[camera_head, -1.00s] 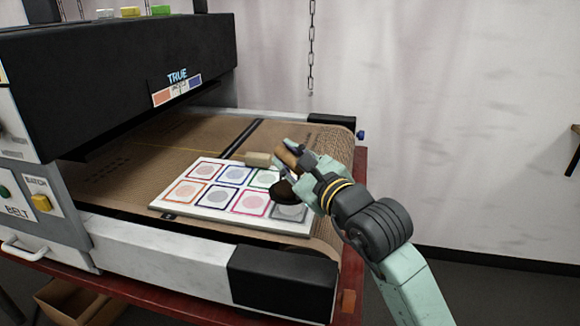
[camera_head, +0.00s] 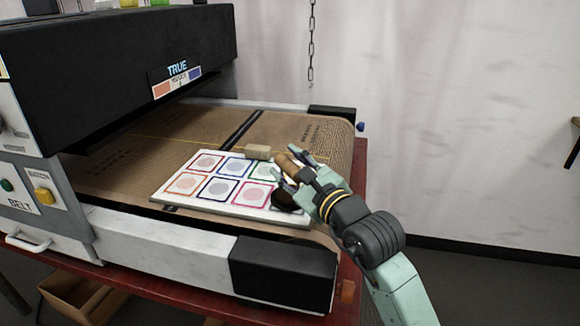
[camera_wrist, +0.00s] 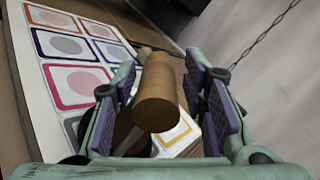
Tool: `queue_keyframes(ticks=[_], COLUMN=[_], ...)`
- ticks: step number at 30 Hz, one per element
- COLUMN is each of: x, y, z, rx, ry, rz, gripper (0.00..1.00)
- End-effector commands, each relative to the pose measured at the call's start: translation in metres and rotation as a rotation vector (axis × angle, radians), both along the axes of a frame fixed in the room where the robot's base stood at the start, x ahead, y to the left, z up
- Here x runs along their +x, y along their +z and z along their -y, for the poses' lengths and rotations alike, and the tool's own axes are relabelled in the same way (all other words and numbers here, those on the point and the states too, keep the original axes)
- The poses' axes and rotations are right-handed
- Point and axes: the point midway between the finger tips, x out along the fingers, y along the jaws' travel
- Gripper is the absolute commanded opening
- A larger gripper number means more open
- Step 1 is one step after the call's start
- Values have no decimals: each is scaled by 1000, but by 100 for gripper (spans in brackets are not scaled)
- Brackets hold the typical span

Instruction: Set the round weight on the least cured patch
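The round weight is a dark disc (camera_head: 284,201) with a tan wooden handle (camera_wrist: 157,95). The disc is at the lower right patch of the white test board (camera_head: 165,197) and hides most of that patch. It looks down on the board, but I cannot tell for certain that it touches. The board has two rows of coloured-frame patches, including an orange-framed one (camera_head: 186,184) and a pink-framed one (camera_head: 251,194). My gripper (camera_wrist: 160,105) is around the handle, its fingers apart with gaps on both sides. The fingers also show in the head view (camera_head: 290,167).
The board lies on a brown conveyor belt (camera_head: 150,150) coming out of a black dryer (camera_head: 110,70). A pale block (camera_head: 258,152) stands at the board's back edge. A hanging chain (camera_head: 311,45) is behind.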

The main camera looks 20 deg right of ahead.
Motion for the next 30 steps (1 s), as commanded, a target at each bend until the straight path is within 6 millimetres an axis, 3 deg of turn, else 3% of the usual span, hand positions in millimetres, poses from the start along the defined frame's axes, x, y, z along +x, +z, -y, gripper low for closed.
queue_keyframes(ticks=[13,24,30], x=[-7,-80,-109], y=[-1,-3,-1], z=[3,17,22], rx=[0,-1,0], ry=[-2,-6,-2], rz=[2,3,0], gripper=[44,44,44])
